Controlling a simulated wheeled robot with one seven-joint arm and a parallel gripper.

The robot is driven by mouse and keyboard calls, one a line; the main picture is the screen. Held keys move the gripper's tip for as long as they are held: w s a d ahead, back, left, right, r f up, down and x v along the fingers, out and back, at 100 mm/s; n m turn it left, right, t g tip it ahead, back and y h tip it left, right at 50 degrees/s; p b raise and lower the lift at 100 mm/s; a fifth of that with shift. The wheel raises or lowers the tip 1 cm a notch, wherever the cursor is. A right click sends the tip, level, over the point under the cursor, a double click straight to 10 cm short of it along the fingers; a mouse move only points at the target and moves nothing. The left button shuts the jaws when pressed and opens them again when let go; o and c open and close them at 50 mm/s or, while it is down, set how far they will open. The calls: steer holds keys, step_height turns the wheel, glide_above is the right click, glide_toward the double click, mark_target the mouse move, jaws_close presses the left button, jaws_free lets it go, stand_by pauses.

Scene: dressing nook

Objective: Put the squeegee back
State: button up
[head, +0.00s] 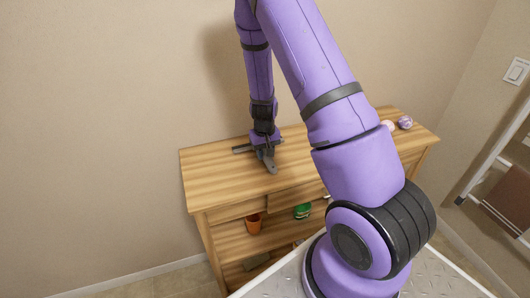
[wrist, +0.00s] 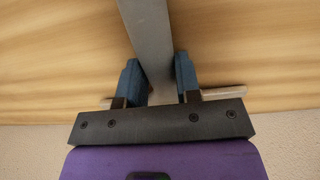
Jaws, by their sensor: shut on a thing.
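The squeegee (head: 270,163) shows in the head view as a grey piece at my gripper, over the top of the wooden dresser (head: 220,180). In the wrist view the squeegee (wrist: 149,35) is a long grey strip running from the top edge down between the two blue fingers. My gripper (wrist: 158,75) is shut on it. In the head view my gripper (head: 264,148) is low over the dresser top, near its back edge and the wall. I cannot tell whether the squeegee touches the wood.
Two small round pale and purple items (head: 405,122) are at the dresser top's right end. The shelves below hold an orange cup (head: 253,223) and a green item (head: 302,211). The dresser top left of my gripper is clear. My arm hides part of the right side.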

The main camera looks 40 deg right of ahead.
steer(key=shift+f, duration=0.1)
steer(key=o, duration=0.9)
steer(key=shift+c, duration=0.2)
step_height(320, 180, up, 12)
steer(key=r, duration=0.1)
step_height(320, 180, up, 10)
steer(key=t+y, duration=0.1)
glide_above(264, 153)
steer(key=s+a, duration=0.3)
steer(key=a, duration=0.2)
steer(key=s+a+r+n+t, duration=0.1)
steer(key=s+a+r+t, duration=0.1)
steer(key=s+r, duration=0.7)
steer(key=s+a+r+n+t, duration=0.2)
steer(key=s+a+r, duration=0.3)
steer(key=s+r, duration=0.4)
steer(key=s, duration=0.5)
steer(key=shift+s+a+h, duration=0.25)
steer(key=shift+a+h, duration=0.05)
steer(key=shift+h, duration=0.1)
